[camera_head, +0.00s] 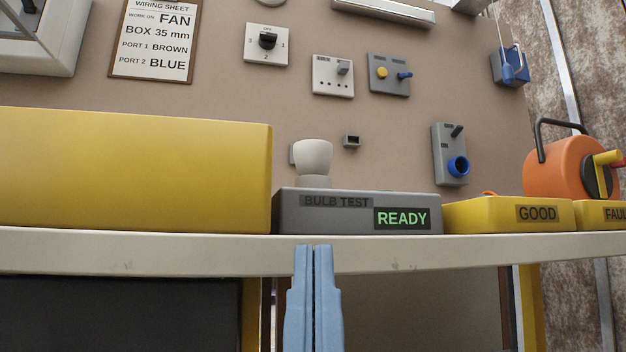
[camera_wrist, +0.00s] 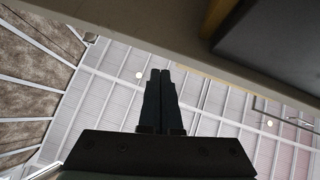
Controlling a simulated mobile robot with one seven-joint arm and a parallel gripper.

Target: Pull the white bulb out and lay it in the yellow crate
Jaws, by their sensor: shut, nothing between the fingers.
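The white bulb (camera_head: 313,157) stands upright in a socket on the grey bulb test box (camera_head: 300,222), whose display reads READY. A large yellow crate (camera_head: 135,170) stands on the shelf to the left of the box; its inside is hidden from this low view. My gripper (camera_head: 313,255) points up in front of the shelf edge, below the bulb test box, with its blue fingers together and empty. In the wrist view my gripper (camera_wrist: 160,75) shows dark and closed against the ceiling.
The pale shelf edge (camera_head: 420,255) lies just behind my fingers. Yellow trays marked GOOD (camera_head: 500,214) and FAULTY (camera_head: 600,215) stand right of the box. An orange reel (camera_head: 560,168) is behind them. A wall panel carries a wiring sheet (camera_head: 154,40) and several switches.

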